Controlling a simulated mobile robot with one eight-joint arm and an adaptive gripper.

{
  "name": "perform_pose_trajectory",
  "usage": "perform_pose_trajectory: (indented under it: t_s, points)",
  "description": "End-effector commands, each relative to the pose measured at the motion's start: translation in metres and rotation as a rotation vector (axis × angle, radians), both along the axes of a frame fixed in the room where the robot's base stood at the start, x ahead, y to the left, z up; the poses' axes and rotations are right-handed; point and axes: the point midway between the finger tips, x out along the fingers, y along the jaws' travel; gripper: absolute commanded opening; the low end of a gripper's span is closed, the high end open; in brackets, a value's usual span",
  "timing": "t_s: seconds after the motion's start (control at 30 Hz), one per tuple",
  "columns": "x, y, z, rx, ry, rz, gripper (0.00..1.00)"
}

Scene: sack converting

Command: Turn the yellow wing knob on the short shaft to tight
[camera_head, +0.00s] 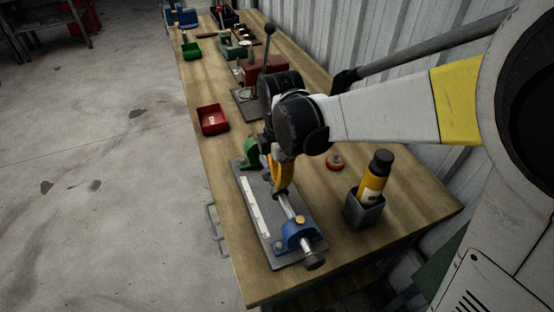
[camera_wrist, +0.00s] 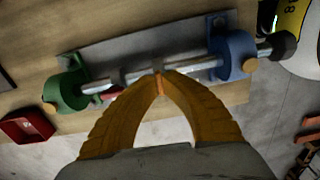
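A shaft (camera_head: 284,206) lies across a grey base plate (camera_head: 263,240), held by a blue bracket (camera_head: 298,236) and a green bracket (camera_head: 251,152). The wrist view shows the shaft (camera_wrist: 200,65) between the green bracket (camera_wrist: 70,92) and the blue bracket (camera_wrist: 233,55). A small yellow knob (camera_wrist: 250,65) is on the blue bracket and a brownish one (camera_wrist: 49,107) on the green; I cannot tell a wing shape on either. My gripper (camera_wrist: 160,78) has its orange fingertips together at mid-shaft, apart from both knobs. Whether anything small is between the tips is hidden.
A grey holder (camera_head: 363,211) with a yellow and black bottle (camera_head: 374,178) stands right of the plate. An orange round item (camera_head: 334,162) lies behind it. A red bin (camera_head: 212,119) is at the left bench edge. Lever tools stand farther back.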

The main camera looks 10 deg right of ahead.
Motion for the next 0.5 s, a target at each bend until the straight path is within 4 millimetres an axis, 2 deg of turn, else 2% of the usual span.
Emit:
perform_pose_trajectory:
  t_s: [0.27, 0.5]
  points:
    - [-0.0003, -0.0001, 0.0006, 0.000, 0.001, -0.167, 0.00]
    - [0.0000, 0.0000, 0.0007, 0.000, 0.002, -0.389, 0.00]
